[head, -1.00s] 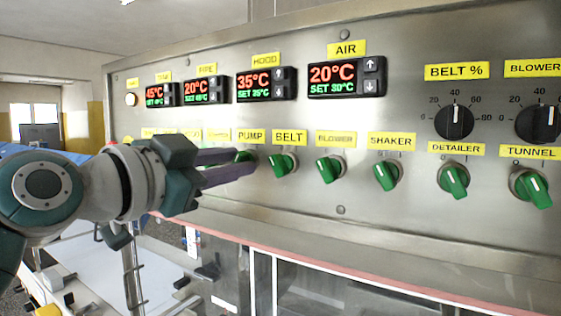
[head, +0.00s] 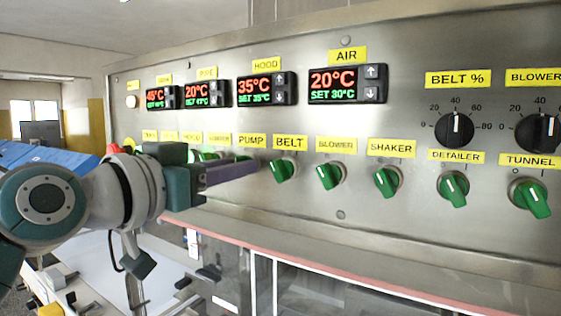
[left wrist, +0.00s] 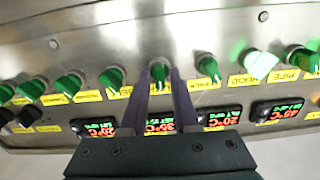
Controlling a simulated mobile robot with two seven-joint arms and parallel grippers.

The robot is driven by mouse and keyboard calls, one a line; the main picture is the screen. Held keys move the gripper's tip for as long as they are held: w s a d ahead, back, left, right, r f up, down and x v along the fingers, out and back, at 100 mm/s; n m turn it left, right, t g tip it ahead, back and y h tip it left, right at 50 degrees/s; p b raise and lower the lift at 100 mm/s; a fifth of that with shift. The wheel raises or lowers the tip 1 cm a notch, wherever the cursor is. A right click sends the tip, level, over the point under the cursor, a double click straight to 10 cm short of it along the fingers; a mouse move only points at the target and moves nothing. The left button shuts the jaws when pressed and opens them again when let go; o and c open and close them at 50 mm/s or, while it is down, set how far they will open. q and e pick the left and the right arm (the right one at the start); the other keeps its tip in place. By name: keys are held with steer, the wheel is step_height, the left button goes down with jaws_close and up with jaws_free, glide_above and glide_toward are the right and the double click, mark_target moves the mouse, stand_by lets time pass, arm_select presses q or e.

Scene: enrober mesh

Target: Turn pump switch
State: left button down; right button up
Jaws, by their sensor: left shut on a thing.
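The pump switch is a green knob under the yellow PUMP label (head: 252,141) on the steel panel (head: 400,215). In the head view my left gripper (head: 248,169) reaches in from the left, and its purple fingers hide most of this knob. In the left wrist view the panel appears upside down, and the green pump knob (left wrist: 159,71) sits between the two fingers (left wrist: 160,84). The left gripper is shut on the knob. The knob's exact pointing direction is hard to tell. My right gripper is not in view.
The green belt knob (head: 283,169) is close to the right of the fingers, with the blower knob (head: 329,175) and others beyond. More knobs lie left, partly behind my gripper. Temperature displays (head: 266,88) are above. Free space lies in front of the panel.

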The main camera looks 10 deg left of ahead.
arm_select(q)
steer(key=n+p, duration=0.1)
steer(key=n, duration=0.5)
steer(key=shift+p, duration=0.3)
steer(key=shift+n, duration=0.3)
steer(key=c, duration=0.9)
jaws_free()
steer(key=b+v, duration=0.3)
steer(key=v, duration=0.7)
steer(key=shift+r+b, duration=0.1)
steer(key=shift+b, duration=0.2)
